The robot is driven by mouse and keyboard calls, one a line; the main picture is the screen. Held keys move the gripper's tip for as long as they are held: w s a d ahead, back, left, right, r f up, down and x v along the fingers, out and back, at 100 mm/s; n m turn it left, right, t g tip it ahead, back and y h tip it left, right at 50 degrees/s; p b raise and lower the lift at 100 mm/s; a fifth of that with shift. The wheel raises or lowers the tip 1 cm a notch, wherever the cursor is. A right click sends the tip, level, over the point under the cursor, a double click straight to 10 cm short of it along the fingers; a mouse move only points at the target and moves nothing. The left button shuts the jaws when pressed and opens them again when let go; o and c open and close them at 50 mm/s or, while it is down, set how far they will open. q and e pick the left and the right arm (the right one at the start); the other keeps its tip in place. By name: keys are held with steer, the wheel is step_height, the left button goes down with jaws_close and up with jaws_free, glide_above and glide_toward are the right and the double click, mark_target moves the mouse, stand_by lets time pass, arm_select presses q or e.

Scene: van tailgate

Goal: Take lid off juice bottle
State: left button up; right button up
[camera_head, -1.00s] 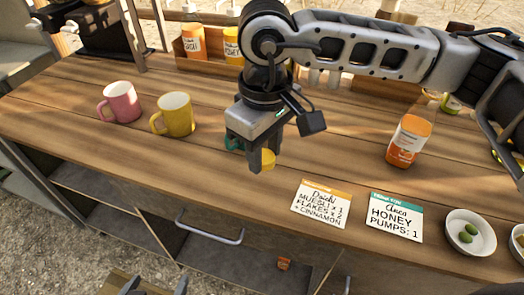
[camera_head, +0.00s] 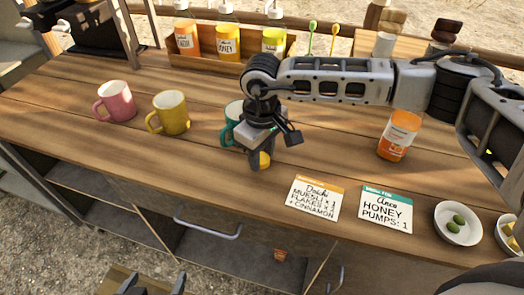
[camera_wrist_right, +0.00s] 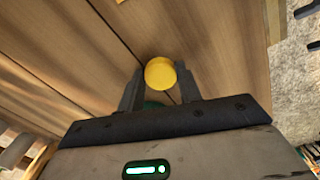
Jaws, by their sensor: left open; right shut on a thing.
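The juice bottle (camera_head: 397,143), orange with a white label, stands at the right of the counter; its top is hidden behind my right arm. My right gripper (camera_head: 259,160) is shut on a small round yellow lid (camera_head: 264,160), low over the counter in front of the green mug (camera_head: 231,124). The lid also shows between the fingertips in the right wrist view (camera_wrist_right: 160,73). I cannot tell how close it is to the wood. My left gripper (camera_head: 152,285) is open and empty at the bottom left, in front of the counter; only its fingertips show.
A pink mug (camera_head: 116,102) and a yellow mug (camera_head: 170,113) stand to the left. Two order cards (camera_head: 314,198) (camera_head: 386,209) lie near the front edge, beside a bowl of olives (camera_head: 458,223). A wooden box (camera_head: 208,67) holds pump bottles at the back.

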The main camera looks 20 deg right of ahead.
mark_target(262, 158)
steer(key=shift+f, duration=0.2)
steer(key=o, duration=0.9)
steer(key=shift+o, duration=1)
steer(key=shift+r, duration=0.4)
arm_select(q)
steer(key=shift+d+f+b, duration=0.1)
steer(key=shift+f+b, duration=0.05)
steer(key=shift+b, duration=0.4)
arm_select(e)
step_height(262, 158, up, 12)
steer(key=shift+f, duration=0.2)
